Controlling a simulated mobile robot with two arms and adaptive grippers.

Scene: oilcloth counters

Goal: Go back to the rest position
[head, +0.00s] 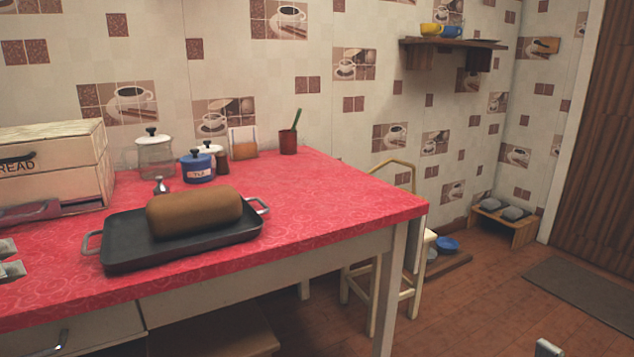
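What look like the tips of my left gripper (12,259) show at the left edge, over the red counter; the rest is outside the view. I see nothing held there, but cannot tell how far it is open. A small pale grey piece at the bottom right looks like part of my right gripper (547,347). It is over the floor, away from the counter, and most of it is cut off. A brown loaf (195,211) lies on a black two-handled tray (125,252) on the counter, apart from both grippers.
The floor (480,310) at right is mostly clear.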

